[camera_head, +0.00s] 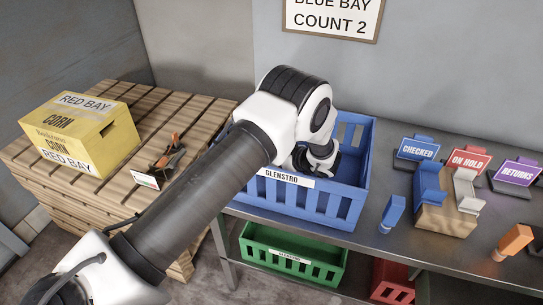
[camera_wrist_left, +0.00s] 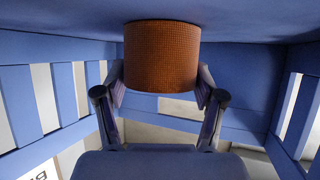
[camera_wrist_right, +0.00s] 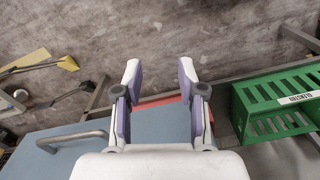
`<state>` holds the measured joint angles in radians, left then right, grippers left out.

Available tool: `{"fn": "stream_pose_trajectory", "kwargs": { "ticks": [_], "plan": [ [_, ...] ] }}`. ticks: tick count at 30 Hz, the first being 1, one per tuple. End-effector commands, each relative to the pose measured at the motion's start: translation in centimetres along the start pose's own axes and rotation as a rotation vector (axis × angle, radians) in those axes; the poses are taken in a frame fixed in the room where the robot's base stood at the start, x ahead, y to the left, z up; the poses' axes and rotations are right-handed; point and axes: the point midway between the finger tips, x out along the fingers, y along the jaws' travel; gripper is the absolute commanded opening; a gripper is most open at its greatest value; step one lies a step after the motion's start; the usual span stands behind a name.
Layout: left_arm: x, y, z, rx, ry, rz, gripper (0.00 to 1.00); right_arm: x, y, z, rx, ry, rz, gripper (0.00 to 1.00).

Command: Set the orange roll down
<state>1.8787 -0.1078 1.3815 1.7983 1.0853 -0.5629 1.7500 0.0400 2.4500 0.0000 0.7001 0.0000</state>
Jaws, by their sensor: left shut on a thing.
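The orange roll (camera_wrist_left: 162,57) has a textured brown-orange side and is between the fingers of my left gripper (camera_wrist_left: 160,80), which is shut on it. Blue slatted walls surround it in the left wrist view. In the head view my left arm reaches down into the blue crate (camera_head: 345,192), labelled GLENSTRO, on the grey table. The arm hides the roll and most of the gripper there. One end of the roll is close to a plain blue crate surface; I cannot tell whether they touch. My right gripper (camera_wrist_right: 159,78) is open and empty, away from the crate.
A green crate (camera_head: 292,258) and a red one sit below. A yellow corn box (camera_head: 80,128) stands on a wooden pallet.

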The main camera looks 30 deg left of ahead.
Motion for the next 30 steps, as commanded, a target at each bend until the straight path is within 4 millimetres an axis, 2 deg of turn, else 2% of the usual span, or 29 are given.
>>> {"fn": "stream_pose_trajectory", "kwargs": {
  "ticks": [4, 5, 6, 7, 16, 20, 23, 30],
  "plan": [
    [0.2, 0.0, 0.3, 0.000, 0.000, 0.000, 0.30, 0.3, 0.0, 0.0, 0.000, 0.000, 0.000, 0.40],
    [0.1, 0.0, 0.2, 0.000, 0.000, 0.000, 0.76, 0.2, 0.0, 0.0, 0.000, 0.000, 0.000, 0.40],
    [0.1, 0.0, 0.2, 0.000, 0.000, 0.000, 0.90, 0.2, 0.0, 0.0, 0.000, 0.000, 0.000, 0.40],
    [0.1, 0.0, 0.2, 0.000, 0.000, 0.000, 0.94, 0.2, 0.0, 0.0, 0.000, 0.000, 0.000, 0.40],
    [0.1, 0.0, 0.1, 0.000, 0.000, 0.000, 0.94, 0.1, 0.0, 0.0, 0.000, 0.000, 0.000, 0.40],
    [-0.6, 0.1, 0.0, 0.000, 0.000, 0.001, 0.94, 0.3, 0.0, 0.0, 0.000, 0.000, 0.000, 0.40],
    [-2.4, 0.1, 0.1, 0.000, 0.001, 0.003, 0.94, 0.9, 0.0, 0.0, 0.000, 0.000, 0.000, 0.40],
    [-8.7, 0.1, 0.1, -0.001, 0.002, 0.005, 0.94, 2.1, 0.0, 0.0, 0.000, 0.000, 0.000, 0.40]
  ]
}}
